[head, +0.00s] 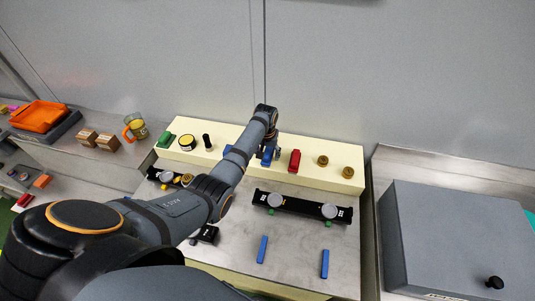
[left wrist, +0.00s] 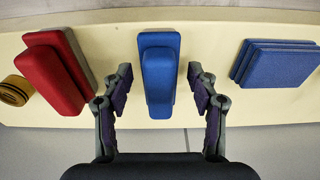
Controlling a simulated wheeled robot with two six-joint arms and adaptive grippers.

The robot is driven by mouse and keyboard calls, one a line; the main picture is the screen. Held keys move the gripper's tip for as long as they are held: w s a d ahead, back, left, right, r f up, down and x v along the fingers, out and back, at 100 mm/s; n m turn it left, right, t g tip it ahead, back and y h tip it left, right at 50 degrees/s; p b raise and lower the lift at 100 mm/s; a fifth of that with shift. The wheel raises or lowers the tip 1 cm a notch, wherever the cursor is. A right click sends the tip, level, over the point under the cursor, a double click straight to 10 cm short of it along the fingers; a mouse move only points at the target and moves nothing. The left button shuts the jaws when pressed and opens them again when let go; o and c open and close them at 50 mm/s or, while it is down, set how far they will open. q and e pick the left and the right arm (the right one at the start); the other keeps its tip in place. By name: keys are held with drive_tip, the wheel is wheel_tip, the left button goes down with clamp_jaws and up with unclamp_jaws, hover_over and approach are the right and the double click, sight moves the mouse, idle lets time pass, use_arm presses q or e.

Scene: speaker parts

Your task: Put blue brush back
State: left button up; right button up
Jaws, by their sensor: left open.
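The blue brush (left wrist: 160,80) lies on the cream ledge, centred between the fingers of my left gripper (left wrist: 160,92) in the left wrist view. The fingers are open, one on each side of the brush, with a visible gap to it on both sides. In the head view my left gripper (head: 269,142) is over the ledge, and part of the blue brush (head: 266,158) shows under it. My right gripper is not in view.
On the cream ledge (left wrist: 110,30), a red brush (left wrist: 55,70) lies left of the blue brush and a blue stack (left wrist: 275,63) lies right of it. Black speaker bars (head: 300,206) and two blue sticks (head: 262,249) lie on the table. A grey box (head: 450,235) stands at right.

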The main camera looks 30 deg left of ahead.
sight(268, 151)
use_arm(q)
drive_tip(key=shift+f+b, duration=0.25)
drive_tip(key=shift+b, duration=0.35)
drive_tip(key=r+b, duration=0.1)
drive_tip(key=r, duration=0.1)
drive_tip(key=r+b, duration=0.1)
drive_tip(key=r, duration=0.2)
drive_tip(key=shift+s+d+r, duration=0.1)
drive_tip(key=shift+s+d, duration=0.05)
drive_tip(key=shift+s, duration=0.05)
drive_tip(key=r, duration=0.5)
drive_tip(key=shift+s+d, duration=0.1)
drive_tip(key=shift+s, duration=0.25)
drive_tip(key=shift+r, duration=0.3)
drive_tip(key=shift+s, duration=0.1)
